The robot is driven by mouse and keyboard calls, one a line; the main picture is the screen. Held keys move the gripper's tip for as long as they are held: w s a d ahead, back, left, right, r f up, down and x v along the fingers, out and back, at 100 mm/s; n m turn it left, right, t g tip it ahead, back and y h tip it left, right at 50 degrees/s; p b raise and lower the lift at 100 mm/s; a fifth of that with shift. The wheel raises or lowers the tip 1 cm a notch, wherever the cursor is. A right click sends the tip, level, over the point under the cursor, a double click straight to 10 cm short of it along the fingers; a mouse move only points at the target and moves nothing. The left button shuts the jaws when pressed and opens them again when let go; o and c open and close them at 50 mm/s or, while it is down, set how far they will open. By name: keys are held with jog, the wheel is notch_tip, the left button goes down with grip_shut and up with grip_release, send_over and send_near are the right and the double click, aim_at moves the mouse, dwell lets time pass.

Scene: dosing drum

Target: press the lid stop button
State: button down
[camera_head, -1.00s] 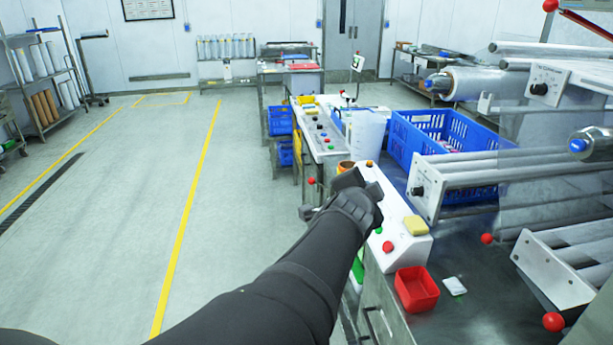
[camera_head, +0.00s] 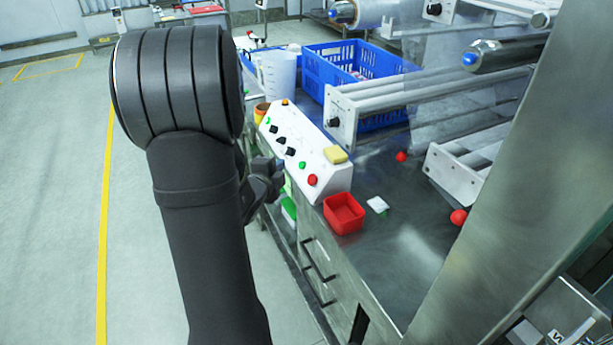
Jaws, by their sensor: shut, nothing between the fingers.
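A white sloped control panel (camera_head: 318,158) stands on the metal bench, with a row of buttons and knobs along it. A red button (camera_head: 313,180) is at its near end, with a green button (camera_head: 302,165) beside it. Several black knobs (camera_head: 280,141) follow, then another green button (camera_head: 267,120) and an orange one (camera_head: 285,102) at the far end. I cannot read which is the lid stop. My gripper (camera_head: 277,168) is shut and empty at the panel's left side, close to the near green button, partly hidden behind my arm. I cannot tell whether it touches the panel.
A yellow sponge (camera_head: 335,154) lies on the panel's top. A red tray (camera_head: 344,213) and a small white packet (camera_head: 377,205) are on the bench (camera_head: 400,260) nearby. A blue crate (camera_head: 330,62) and roller frames stand behind. The floor at left is clear.

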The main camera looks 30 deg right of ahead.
aim_at(310, 175)
jog(key=shift+a+f, duration=0.25)
jog(key=shift+f, duration=0.75)
jog(key=shift+d+f, duration=0.1)
jog(key=d+f, duration=0.5)
jog(key=d, duration=0.2)
jog(key=shift+d, duration=0.1)
dwell(1.7)
jog(key=shift+d+f, duration=0.2)
jog(key=shift+d, duration=0.05)
jog(key=shift+d+f, duration=0.2)
jog(key=shift+d, duration=0.15)
dwell(0.7)
jog(key=shift+w+a, duration=0.1)
jog(key=shift+a+r, duration=0.45)
jog(key=shift+a, duration=0.15)
